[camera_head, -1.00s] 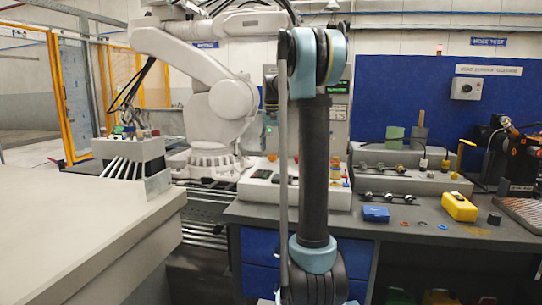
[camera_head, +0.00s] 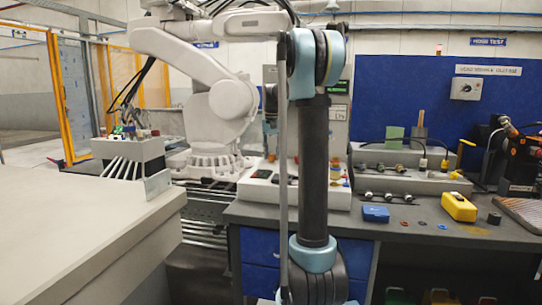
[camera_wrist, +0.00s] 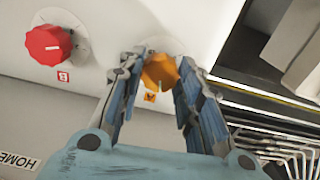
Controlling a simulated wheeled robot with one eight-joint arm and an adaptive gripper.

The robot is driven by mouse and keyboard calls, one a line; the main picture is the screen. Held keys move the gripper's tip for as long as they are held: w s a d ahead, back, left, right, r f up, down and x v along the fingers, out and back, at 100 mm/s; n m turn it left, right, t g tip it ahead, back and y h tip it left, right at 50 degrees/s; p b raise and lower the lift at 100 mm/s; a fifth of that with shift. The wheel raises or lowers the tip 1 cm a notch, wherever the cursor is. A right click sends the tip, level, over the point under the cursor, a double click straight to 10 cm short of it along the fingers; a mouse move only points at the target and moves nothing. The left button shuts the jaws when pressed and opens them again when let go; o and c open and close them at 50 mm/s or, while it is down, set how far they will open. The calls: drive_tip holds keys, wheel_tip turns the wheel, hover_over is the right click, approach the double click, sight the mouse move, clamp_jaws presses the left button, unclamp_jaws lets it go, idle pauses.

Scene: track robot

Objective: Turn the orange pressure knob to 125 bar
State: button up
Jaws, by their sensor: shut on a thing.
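The orange knob (camera_wrist: 159,70) sits on a pale panel in the wrist view, with a small orange label (camera_wrist: 150,97) below it. My gripper (camera_wrist: 160,78) has its two blue-padded fingers on either side of the knob and is shut on it. The fingers cover parts of the knob's sides. Its scale and the pressure value cannot be read. In the head view my arm hides most of the panel, and the gripper itself is not visible there.
A red knob (camera_wrist: 48,45) with a white pointer line stands left of the orange knob. Bent metal rods (camera_wrist: 275,135) lie at the lower right of the wrist view. In the head view, a blue box (camera_head: 376,214) and a yellow case (camera_head: 459,207) lie on the bench (camera_head: 400,230).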

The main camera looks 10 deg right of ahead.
sight(272, 155)
drive_tip(key=shift+n, duration=1.4)
drive_tip(key=o, duration=1)
drive_tip(key=shift+o, duration=0.2)
drive_tip(key=shift+r, duration=0.1)
wheel_tip(272, 155, up, 12)
drive_tip(key=shift+f, duration=0.2)
